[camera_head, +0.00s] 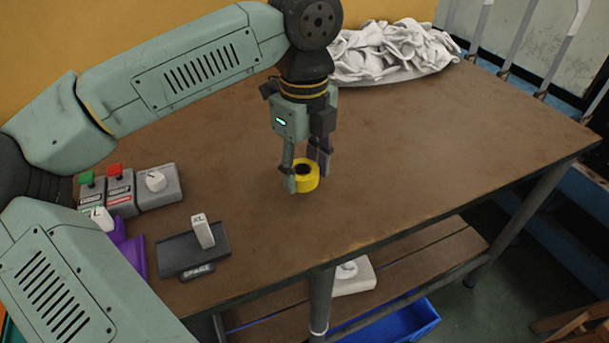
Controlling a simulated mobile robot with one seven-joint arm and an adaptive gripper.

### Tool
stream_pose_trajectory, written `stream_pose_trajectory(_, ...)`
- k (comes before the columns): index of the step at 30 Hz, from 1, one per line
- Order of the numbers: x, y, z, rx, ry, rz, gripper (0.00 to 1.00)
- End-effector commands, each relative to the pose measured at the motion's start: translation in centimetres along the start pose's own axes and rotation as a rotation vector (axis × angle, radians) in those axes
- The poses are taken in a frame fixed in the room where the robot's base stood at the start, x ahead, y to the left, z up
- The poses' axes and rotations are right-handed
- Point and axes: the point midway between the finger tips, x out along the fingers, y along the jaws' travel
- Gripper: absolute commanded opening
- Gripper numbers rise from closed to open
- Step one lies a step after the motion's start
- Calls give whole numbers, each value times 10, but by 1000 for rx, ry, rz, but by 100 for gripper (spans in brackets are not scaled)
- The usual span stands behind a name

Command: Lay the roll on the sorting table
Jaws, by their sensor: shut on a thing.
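The yellow roll (306,178), with a dark core, is between the fingers of my gripper (306,174). My gripper points down and is shut on the roll, one finger on its left side and the other on its right. The roll is at or just above the brown top of the sorting table (420,150); I cannot tell whether it touches the surface. The gripper finger hides part of the roll's left edge.
White cloth (390,50) is heaped at the back. At the left are control boxes with a green button (87,178), a red button (115,170) and a white knob (155,180). A dark holder (180,255) bears an XL tag (203,231). The table's middle and right are clear.

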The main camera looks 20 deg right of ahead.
Motion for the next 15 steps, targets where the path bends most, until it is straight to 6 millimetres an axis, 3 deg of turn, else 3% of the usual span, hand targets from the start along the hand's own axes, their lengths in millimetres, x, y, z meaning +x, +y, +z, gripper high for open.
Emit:
stream_pose_trajectory(1, -1, -7, 4, 1, 3, 1, 17)
stream_pose_trajectory(8, 33, -5, 3, 0, 3, 0, 17)
stream_pose_trajectory(15, 36, -5, 3, 0, 1, 0, 17)
